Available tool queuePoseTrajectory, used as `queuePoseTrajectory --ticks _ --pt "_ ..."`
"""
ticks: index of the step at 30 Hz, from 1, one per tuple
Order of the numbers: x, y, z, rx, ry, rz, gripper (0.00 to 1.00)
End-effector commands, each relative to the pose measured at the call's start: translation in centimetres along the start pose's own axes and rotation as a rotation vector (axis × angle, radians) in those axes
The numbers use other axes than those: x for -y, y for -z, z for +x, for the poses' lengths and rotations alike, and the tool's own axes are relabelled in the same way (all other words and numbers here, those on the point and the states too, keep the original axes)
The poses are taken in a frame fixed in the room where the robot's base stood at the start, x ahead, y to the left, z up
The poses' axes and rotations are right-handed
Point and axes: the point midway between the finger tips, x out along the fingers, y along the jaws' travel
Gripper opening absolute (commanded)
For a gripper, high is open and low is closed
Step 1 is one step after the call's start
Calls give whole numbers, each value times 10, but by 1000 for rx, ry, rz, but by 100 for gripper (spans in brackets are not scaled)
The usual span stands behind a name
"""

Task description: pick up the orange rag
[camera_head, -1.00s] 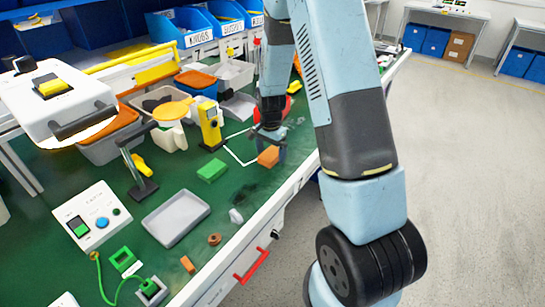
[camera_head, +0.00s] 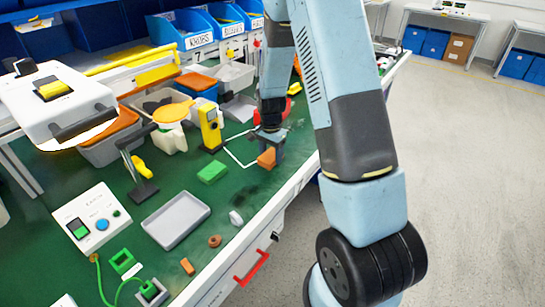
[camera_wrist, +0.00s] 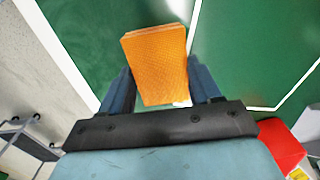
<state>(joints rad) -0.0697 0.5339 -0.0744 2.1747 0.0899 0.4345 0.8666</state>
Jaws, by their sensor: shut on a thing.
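The orange rag (camera_head: 267,158) is a small folded block with a woven texture. In the wrist view the rag (camera_wrist: 158,62) sits between the two fingers and sticks out beyond their tips. My gripper (camera_head: 268,144) is shut on the rag, with one finger at each side.
A green block (camera_head: 212,171) lies left of the rag. A yellow device (camera_head: 210,128) stands behind that block. A grey tray (camera_head: 176,219) lies nearer on the bench. A red object (camera_wrist: 284,146) is at the lower right of the wrist view.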

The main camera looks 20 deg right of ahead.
Motion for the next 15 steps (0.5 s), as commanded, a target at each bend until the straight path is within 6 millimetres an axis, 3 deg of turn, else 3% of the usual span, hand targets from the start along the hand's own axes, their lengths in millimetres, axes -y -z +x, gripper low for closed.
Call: queuePoseTrajectory --ticks 5,11,15 --pt "0 0 -7 -1 1 0 29" --pt "-1 -1 -35 -2 3 0 29" --pt "-16 -12 -56 -1 2 0 29"
